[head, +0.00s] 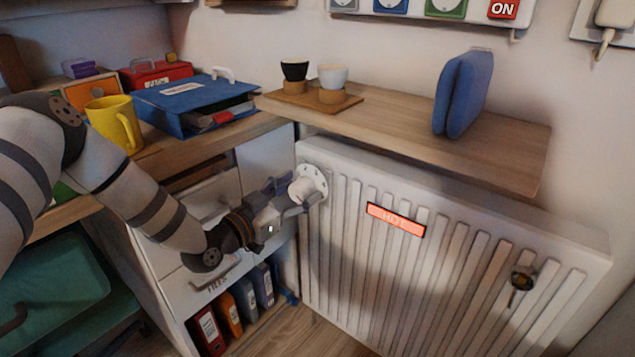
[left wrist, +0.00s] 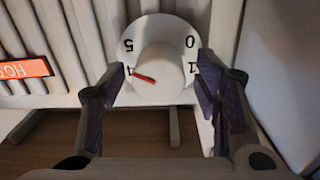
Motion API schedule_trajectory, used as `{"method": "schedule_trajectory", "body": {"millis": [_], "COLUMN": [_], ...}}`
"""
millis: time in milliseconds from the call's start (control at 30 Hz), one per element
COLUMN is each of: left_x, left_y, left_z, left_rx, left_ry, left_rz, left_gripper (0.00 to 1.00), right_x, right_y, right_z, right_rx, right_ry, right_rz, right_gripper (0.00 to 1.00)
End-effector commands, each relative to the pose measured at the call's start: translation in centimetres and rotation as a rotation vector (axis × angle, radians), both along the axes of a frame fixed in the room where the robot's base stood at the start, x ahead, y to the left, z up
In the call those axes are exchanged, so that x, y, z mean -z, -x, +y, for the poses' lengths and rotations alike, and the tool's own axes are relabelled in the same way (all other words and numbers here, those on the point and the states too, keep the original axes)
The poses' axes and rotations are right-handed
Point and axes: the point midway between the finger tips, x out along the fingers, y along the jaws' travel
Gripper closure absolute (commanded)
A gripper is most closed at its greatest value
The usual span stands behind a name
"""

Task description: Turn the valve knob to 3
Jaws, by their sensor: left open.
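The white valve knob (head: 301,188) sticks out from a round numbered dial at the upper left corner of the radiator (head: 350,215). In the left wrist view the knob (left wrist: 160,72) has a red mark pointing left, toward a partly hidden number that looks like 4. The 5, 0 and 1 show on the dial (left wrist: 150,28); the 3 is not visible. My left gripper (head: 297,197) is at the knob, open, with one finger on each side. I cannot tell whether the fingers touch it. My right gripper is not in view.
A wooden shelf (head: 440,140) overhangs the radiator, holding cups on a board and a blue case (head: 462,92). A red HOT label (head: 396,219) is on the radiator. A drawer cabinet (head: 205,215) with binders below stands close left of the knob.

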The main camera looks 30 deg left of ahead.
Motion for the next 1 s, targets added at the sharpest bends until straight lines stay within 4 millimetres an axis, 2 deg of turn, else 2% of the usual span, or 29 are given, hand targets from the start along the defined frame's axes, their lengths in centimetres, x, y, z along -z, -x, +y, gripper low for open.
{"method": "schedule_trajectory", "body": {"millis": [300,500,533,767,1000], "left_x": [0.03,0.04,0.04,0.04,0.01], "left_y": [0.12,0.11,0.11,0.11,0.11], "left_z": [0.06,0.05,0.06,0.08,0.11], "left_rx": [0.000,0.000,-0.001,-0.001,-0.002], "left_ry": [0.000,0.000,0.000,0.011,0.110], "left_rz": [0.001,0.001,0.001,0.002,0.010], "left_gripper": [0.43,0.88,0.91,0.91,0.91], "right_x": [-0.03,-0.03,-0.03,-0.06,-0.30], "right_y": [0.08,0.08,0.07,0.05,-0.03], "right_z": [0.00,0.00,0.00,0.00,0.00], "right_rx": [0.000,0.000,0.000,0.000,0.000], "right_ry": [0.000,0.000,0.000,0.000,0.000], "right_rz": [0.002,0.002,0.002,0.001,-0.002], "right_gripper": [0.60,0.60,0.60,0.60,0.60]}}
